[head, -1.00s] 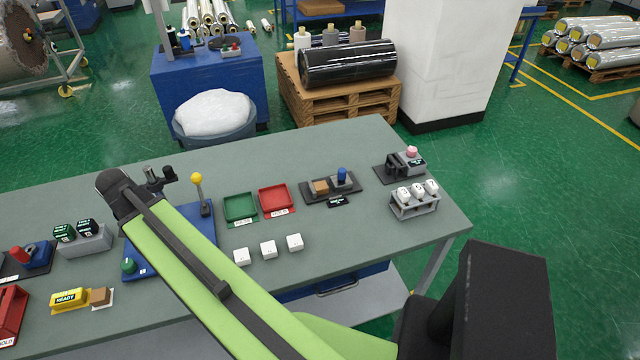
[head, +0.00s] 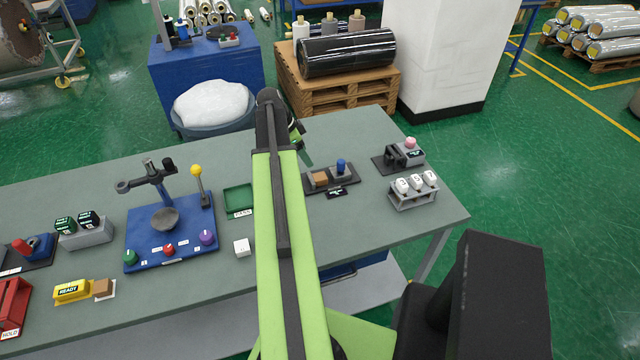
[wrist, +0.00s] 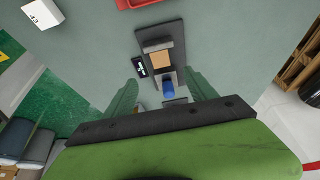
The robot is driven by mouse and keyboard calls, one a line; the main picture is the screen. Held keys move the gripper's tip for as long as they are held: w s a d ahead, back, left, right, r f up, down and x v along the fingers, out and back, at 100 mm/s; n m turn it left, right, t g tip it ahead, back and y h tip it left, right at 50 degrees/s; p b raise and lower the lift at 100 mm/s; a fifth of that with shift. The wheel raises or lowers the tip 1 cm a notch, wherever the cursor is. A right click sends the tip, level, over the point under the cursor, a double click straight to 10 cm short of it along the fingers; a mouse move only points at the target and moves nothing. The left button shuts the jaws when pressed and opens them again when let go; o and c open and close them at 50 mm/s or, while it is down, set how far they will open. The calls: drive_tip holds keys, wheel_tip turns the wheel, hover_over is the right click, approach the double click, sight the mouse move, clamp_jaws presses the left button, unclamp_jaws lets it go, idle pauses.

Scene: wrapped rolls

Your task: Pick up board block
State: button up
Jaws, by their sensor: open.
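A tan block (head: 320,179), which looks like board, sits in a dark holder (head: 346,187) right of the middle of the table. A blue peg (head: 341,166) stands in the same holder. In the wrist view the tan block (wrist: 161,61) lies between and beyond my fingertips, with the blue peg (wrist: 168,90) nearer to me. My gripper (head: 303,150) is open and empty, up and to the left of the holder in the head view. A second brown block (head: 103,288) sits beside the yellow READY block at the front left.
A green tray (head: 238,200) and a white cube (head: 241,247) lie left of my arm. My arm hides the red tray in the head view. A grey rack (head: 413,198) with white pieces stands to the right. A blue station (head: 170,235) stands left.

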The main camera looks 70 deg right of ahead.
drive_tip(key=b, duration=0.6)
hover_over(319, 176)
drive_tip(key=w+a, duration=0.2)
wheel_tip(319, 176, down, 8)
drive_tip(key=shift+d+r, duration=0.1)
drive_tip(key=shift+s+d, duration=0.1)
drive_tip(key=shift+s, duration=0.1)
drive_tip(key=b+x, duration=0.5)
drive_tip(key=shift+w+f, duration=0.1)
drive_tip(key=shift+f, duration=0.15)
drive_tip(key=shift+r, duration=0.2)
drive_tip(key=shift+c, duration=0.4)
